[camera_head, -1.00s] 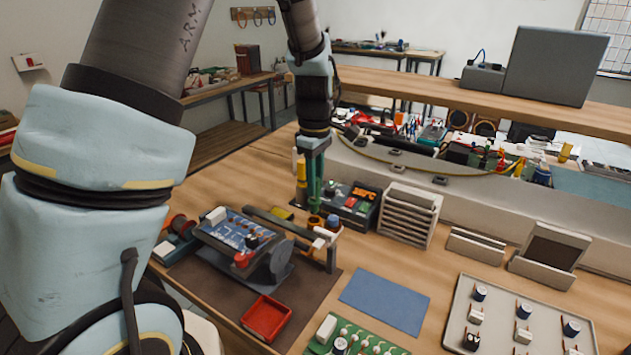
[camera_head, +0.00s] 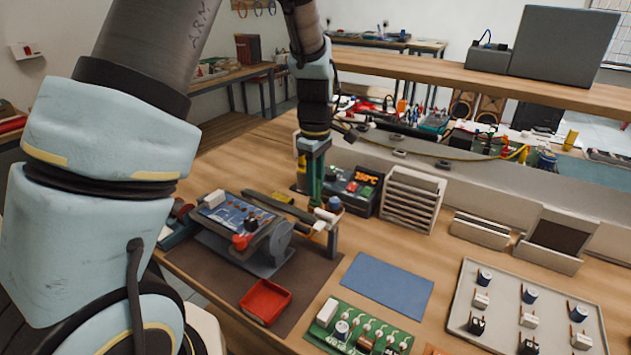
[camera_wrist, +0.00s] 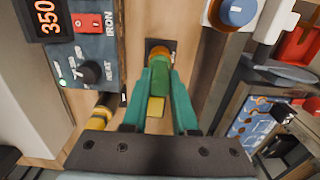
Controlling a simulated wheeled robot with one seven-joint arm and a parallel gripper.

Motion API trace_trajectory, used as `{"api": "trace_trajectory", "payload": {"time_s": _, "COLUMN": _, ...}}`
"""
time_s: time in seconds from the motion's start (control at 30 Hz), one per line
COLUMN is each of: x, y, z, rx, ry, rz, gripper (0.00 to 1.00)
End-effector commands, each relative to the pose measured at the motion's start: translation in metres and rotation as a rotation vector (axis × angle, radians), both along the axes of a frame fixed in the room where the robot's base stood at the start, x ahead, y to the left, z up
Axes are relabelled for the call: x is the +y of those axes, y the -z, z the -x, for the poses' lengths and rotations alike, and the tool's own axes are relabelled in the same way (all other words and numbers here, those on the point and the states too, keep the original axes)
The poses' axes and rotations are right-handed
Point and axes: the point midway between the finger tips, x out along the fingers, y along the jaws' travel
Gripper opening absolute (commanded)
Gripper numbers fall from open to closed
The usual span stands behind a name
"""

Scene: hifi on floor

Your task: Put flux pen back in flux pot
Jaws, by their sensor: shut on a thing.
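My gripper (camera_head: 315,200) points down beside the soldering station, its green fingers close together. The gripper is shut on what I take to be the flux pen. A small yellow block (camera_wrist: 155,107) shows between the fingers.
The soldering station (camera_head: 355,187) stands close right of the gripper. A yellow-and-black handle (camera_wrist: 98,118) is near the left finger. The blue mat (camera_head: 387,285) is clear; a red tray (camera_head: 265,301) lies in front.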

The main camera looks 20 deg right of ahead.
Motion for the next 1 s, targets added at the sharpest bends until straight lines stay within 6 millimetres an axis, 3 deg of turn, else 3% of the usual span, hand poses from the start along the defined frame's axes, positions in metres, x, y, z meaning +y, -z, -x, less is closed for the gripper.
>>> {"api": "trace_trajectory", "payload": {"time_s": 0.03, "x": 0.0, "y": -0.0001, "z": 0.0, "rx": 0.0, "ry": 0.0, "rz": 0.0, "gripper": 0.28}}
{"api": "trace_trajectory", "payload": {"time_s": 0.33, "x": -0.0001, "y": -0.0002, "z": -0.0001, "rx": 0.0, "ry": 0.0, "rz": 0.0, "gripper": 0.61}}
{"api": "trace_trajectory", "payload": {"time_s": 0.53, "x": 0.0, "y": -0.0002, "z": 0.0, "rx": 0.0, "ry": 0.0, "rz": 0.0, "gripper": 0.64}}
{"api": "trace_trajectory", "payload": {"time_s": 0.83, "x": 0.0, "y": -0.0002, "z": 0.0, "rx": 0.0, "ry": 0.0, "rz": 0.0, "gripper": 0.96}}
{"api": "trace_trajectory", "payload": {"time_s": 1.0, "x": 0.0, "y": -0.0002, "z": 0.0, "rx": 0.0, "ry": 0.0, "rz": 0.0, "gripper": 0.96}}
